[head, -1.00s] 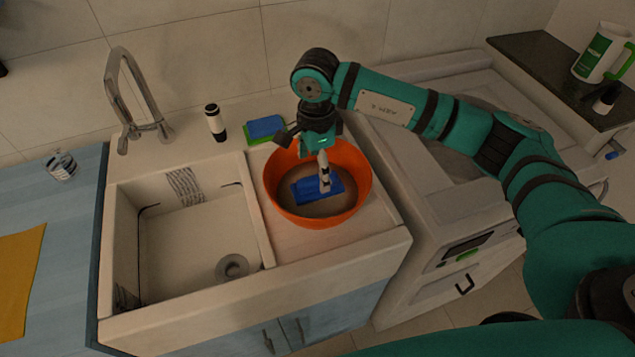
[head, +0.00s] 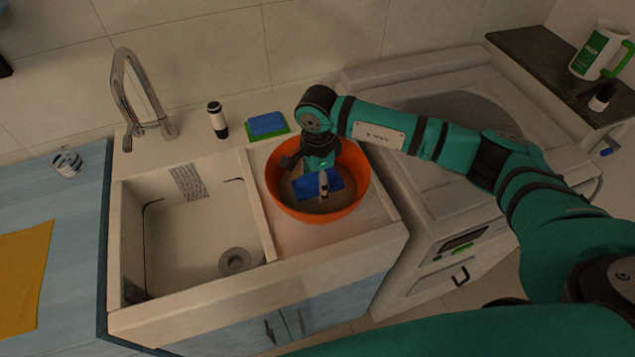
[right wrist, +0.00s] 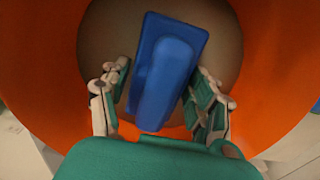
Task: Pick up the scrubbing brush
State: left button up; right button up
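The scrubbing brush (head: 334,185) is a blue block with a raised blue handle. It lies inside the orange basin (head: 340,207), on the basin's brownish bottom. In the right wrist view the brush (right wrist: 165,75) stands lengthwise between the fingers, tilted slightly. My right gripper (head: 318,178) reaches down into the basin over the brush and hides part of it. In the wrist view its two fingers (right wrist: 160,88) are spread on either side of the handle, with gaps showing, so it is open. My left gripper is not in view.
The basin's orange walls surround my right gripper. The sink (head: 195,230) and tall tap (head: 138,95) are to the left. A black-and-white bottle (head: 217,120) and a blue-and-green sponge (head: 267,124) stand behind. A washing machine (head: 450,200) is to the right.

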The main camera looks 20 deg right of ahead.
jog(key=c, duration=0.8)
